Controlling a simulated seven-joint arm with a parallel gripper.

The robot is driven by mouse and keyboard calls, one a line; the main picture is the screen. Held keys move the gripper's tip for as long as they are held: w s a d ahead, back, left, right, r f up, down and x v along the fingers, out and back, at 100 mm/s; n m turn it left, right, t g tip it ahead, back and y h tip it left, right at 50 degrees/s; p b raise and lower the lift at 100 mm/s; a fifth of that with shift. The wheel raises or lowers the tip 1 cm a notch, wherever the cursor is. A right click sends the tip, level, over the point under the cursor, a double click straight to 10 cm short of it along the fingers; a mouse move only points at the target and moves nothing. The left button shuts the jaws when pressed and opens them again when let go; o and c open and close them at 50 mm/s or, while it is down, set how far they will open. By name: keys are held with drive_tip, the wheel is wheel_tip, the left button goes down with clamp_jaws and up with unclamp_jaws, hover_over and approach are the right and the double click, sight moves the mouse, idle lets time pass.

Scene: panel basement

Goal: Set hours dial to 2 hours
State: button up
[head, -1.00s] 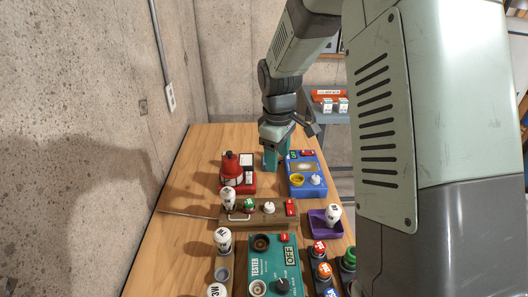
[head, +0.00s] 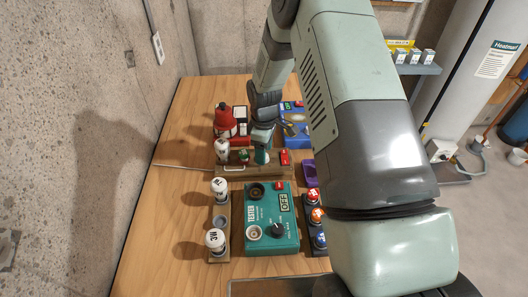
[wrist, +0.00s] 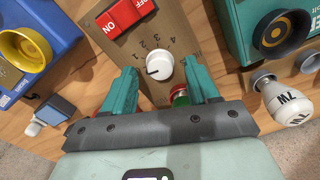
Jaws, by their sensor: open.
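The white hours dial (wrist: 159,66) sits on a wooden board (wrist: 190,22) in the wrist view. Small numbers 1 to 4 curve around its upper side. A dark pointer line on the dial points to the left, slightly downward. My gripper (wrist: 162,82) is open, with one teal finger on each side of the dial. The dial lies between the fingertips, and I see a gap on both sides. In the head view my gripper (head: 262,156) is over the wooden board (head: 284,172) and hides the dial.
A red ON/OFF switch (wrist: 128,14) is beside the dial. A green-and-red piece (wrist: 180,96) is close to the right finger. A 7W bulb (wrist: 286,102), a teal tester (head: 270,205) and a blue box (wrist: 42,42) stand nearby. A purple tray (head: 308,170) is right of the board.

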drive_tip(key=shift+f, duration=0.6)
drive_tip(key=c, duration=1)
drive_tip(key=shift+c, duration=0.2)
